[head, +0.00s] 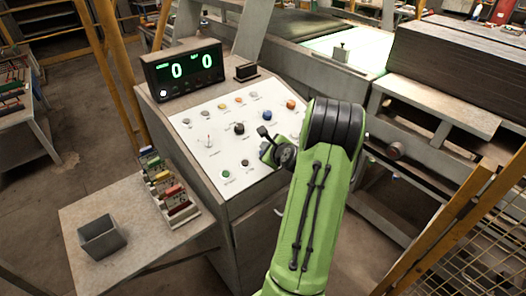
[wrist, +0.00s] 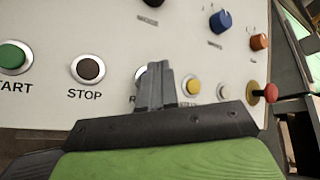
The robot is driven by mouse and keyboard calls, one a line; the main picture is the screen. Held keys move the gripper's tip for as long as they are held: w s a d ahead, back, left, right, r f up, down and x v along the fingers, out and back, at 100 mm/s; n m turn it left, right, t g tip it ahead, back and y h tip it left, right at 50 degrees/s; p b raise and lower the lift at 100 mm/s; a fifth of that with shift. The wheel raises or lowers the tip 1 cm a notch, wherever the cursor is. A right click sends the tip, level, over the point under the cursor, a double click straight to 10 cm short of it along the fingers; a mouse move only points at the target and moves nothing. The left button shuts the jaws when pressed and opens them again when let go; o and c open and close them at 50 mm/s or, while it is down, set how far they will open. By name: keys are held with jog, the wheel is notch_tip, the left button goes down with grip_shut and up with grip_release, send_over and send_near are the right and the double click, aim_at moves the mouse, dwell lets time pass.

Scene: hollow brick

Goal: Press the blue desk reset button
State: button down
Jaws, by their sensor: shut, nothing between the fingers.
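The desk's white control panel (head: 205,155) carries several buttons and knobs, and it fills the wrist view (wrist: 75,30). In the wrist view a button with a bluish edge, the blue reset button (wrist: 140,74), lies right of the STOP button (wrist: 88,68). My gripper's fingers cover most of it and most of its label, which starts with R. My gripper (wrist: 156,72) is shut and empty, its fingertips in front of that button; I cannot tell whether they touch it. In the head view my gripper (head: 267,145) is over the lower right of the panel, and the blue button is hidden.
A green START button (wrist: 12,57) is at left. A yellow button (wrist: 190,86), a blue knob (wrist: 220,21) and a red mushroom button (wrist: 268,92) are at right. A display (head: 183,70) reading 0 and 0 stands behind the panel. A side table (head: 130,220) holds a grey bin (head: 102,238).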

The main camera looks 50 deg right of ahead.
jog(key=r+p, duration=0.1)
jog(key=r, duration=0.1)
jog(key=s+r+p, duration=0.1)
jog(key=r+p, duration=0.1)
jog(key=shift+s+a+r, duration=0.15)
jog(key=shift+a+r, duration=0.05)
jog(key=shift+r, duration=0.2)
dwell(0.8)
